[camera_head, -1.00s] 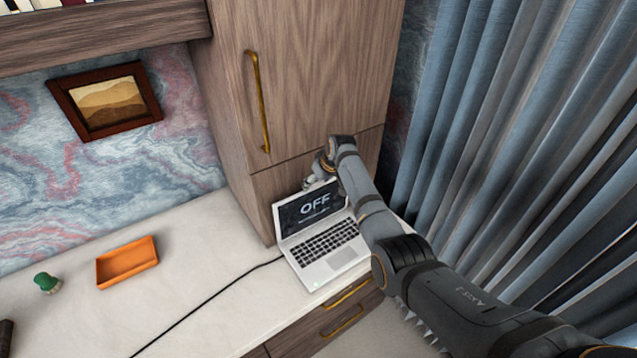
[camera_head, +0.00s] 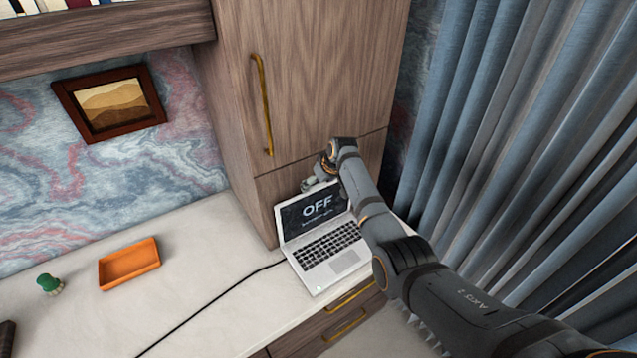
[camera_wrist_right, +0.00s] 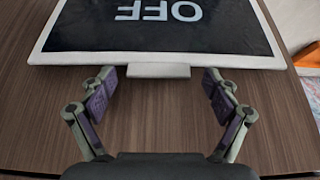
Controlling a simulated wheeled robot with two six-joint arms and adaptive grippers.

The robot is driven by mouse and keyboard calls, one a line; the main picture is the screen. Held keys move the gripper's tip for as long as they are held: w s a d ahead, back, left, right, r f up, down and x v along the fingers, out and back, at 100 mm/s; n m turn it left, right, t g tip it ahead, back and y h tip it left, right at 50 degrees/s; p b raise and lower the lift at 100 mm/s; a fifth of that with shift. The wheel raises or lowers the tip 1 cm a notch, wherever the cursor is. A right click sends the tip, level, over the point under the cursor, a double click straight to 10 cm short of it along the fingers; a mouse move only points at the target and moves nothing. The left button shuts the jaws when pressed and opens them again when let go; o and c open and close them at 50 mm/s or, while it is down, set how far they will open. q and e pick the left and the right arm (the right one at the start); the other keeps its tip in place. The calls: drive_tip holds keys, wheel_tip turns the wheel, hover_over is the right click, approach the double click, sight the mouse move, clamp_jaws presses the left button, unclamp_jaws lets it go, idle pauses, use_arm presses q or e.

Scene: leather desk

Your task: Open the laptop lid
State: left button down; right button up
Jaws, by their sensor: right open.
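The laptop (camera_head: 328,258) stands on the desk with its lid raised. Its dark screen (camera_head: 317,208) shows the word OFF, and the keyboard is in plain view. In the right wrist view the laptop screen (camera_wrist_right: 180,28) appears upside down, with a pale tab at the middle of the lid edge. My right gripper (camera_wrist_right: 160,92) is open and empty, its two fingers apart just short of that lid edge. In the head view the right gripper (camera_head: 308,186) is at the top of the lid, partly hidden by my arm. My left gripper is not in view.
An orange tray (camera_head: 130,264) and a small green-topped object (camera_head: 48,284) sit on the desk to the left. A black cable (camera_head: 215,305) runs from the laptop across the desk. A wooden cabinet (camera_head: 300,90) stands behind it, and curtains (camera_head: 510,120) hang at the right.

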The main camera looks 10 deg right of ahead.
drive_tip(key=shift+d+r, duration=0.1)
drive_tip(key=v, duration=1.1)
drive_tip(key=shift+s+r, duration=0.25)
drive_tip(key=shift+r, duration=0.05)
